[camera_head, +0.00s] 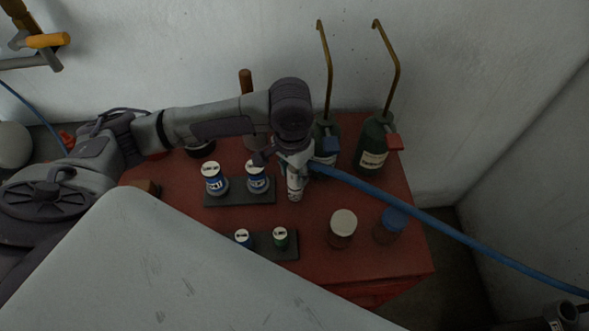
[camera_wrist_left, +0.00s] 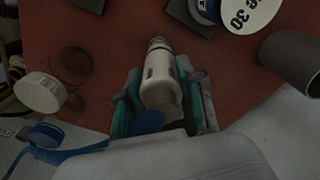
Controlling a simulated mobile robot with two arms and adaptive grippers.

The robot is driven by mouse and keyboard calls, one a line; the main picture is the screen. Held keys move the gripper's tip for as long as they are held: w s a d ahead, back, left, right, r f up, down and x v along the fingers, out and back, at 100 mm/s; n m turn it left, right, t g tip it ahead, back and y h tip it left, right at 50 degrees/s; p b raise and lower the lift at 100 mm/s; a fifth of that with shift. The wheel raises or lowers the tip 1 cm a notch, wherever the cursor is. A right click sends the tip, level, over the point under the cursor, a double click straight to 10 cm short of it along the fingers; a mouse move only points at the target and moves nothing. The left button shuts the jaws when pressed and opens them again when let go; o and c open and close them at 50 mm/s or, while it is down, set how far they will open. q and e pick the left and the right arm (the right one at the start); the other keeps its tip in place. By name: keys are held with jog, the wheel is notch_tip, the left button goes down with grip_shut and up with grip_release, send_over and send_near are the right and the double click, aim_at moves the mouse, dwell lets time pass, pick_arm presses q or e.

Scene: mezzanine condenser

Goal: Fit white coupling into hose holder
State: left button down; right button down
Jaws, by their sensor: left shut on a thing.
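My left gripper (camera_wrist_left: 160,90) is shut on the white coupling (camera_wrist_left: 158,72), seen between the fingers in the wrist view. In the head view the coupling (camera_head: 295,186) hangs below the left gripper, above the red top. A blue hose (camera_head: 440,228) runs from beside it to the right. A dark grey cylinder (camera_wrist_left: 292,60) shows at the right of the wrist view, apart from the coupling; I cannot tell whether it is the hose holder. My right gripper is not in view.
The red cabinet top (camera_head: 310,210) carries labelled cans (camera_head: 214,180) on dark blocks. A white-lidded jar (camera_head: 342,228) and a blue-lidded jar (camera_head: 388,230) stand front right. Green bottles with tall brass spouts (camera_head: 374,145) stand close behind the gripper. Bare red surface lies around the coupling.

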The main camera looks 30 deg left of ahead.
pick_arm(q)
jog(key=c, duration=1.1)
grip_release()
jog(key=shift+f, duration=0.1)
jog(key=o, duration=0.4)
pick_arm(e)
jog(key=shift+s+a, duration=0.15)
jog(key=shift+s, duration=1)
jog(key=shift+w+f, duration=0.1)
pick_arm(q)
jog(key=shift+w+r, duration=0.1)
jog(key=shift+r, duration=0.2)
jog(key=r, duration=1)
jog(key=shift+s+r+b, duration=0.25)
jog(key=shift+b, duration=0.1)
jog(key=shift+s+r, duration=0.1)
jog(key=shift+r, duration=0.5)
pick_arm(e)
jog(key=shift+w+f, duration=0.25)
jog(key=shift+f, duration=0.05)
